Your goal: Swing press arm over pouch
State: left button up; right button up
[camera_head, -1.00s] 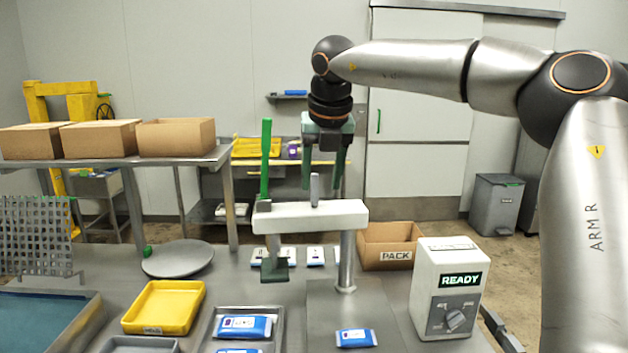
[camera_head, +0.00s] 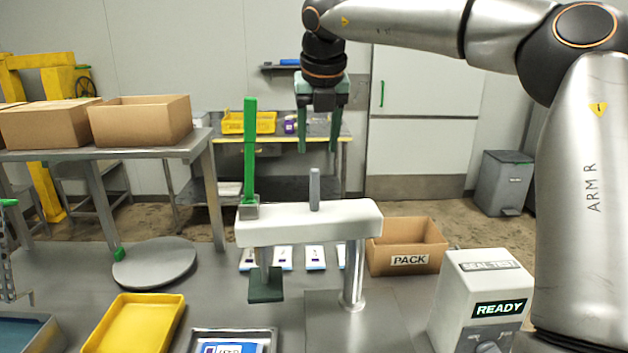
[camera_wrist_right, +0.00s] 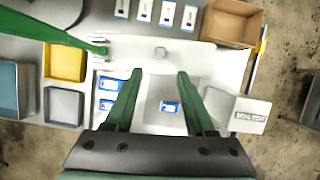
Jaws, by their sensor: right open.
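The press arm (camera_head: 308,222) is a white beam on a steel post, with a tall green handle (camera_head: 250,150) and a green press pad (camera_head: 266,285) at its left end. A grey peg (camera_head: 314,190) stands up from the beam; it also shows in the right wrist view (camera_wrist_right: 160,52). The blue and white pouch (camera_wrist_right: 170,107) lies on the pale base plate in the right wrist view; the pad is away from it, to the left. My right gripper (camera_head: 318,148) is open and empty, fingers pointing down, above the peg in the head view. My left gripper is out of view.
A grey box reading READY (camera_head: 480,300) stands right of the post. A PACK carton (camera_head: 406,246) and several white pouches (camera_head: 282,258) are behind the beam. A yellow tray (camera_head: 132,325) and a round grey plate (camera_head: 155,263) are left. Cartons stand on a rack (camera_head: 200,146).

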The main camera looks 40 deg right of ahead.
aim_at(315, 177)
jog(key=p+x, duration=0.1)
jog(key=x, duration=1.1)
jog(key=shift+f+p, duration=0.2)
jog(key=shift+p, duration=0.1)
grip_shut()
jog(key=shift+r, duration=0.1)
dwell(0.8)
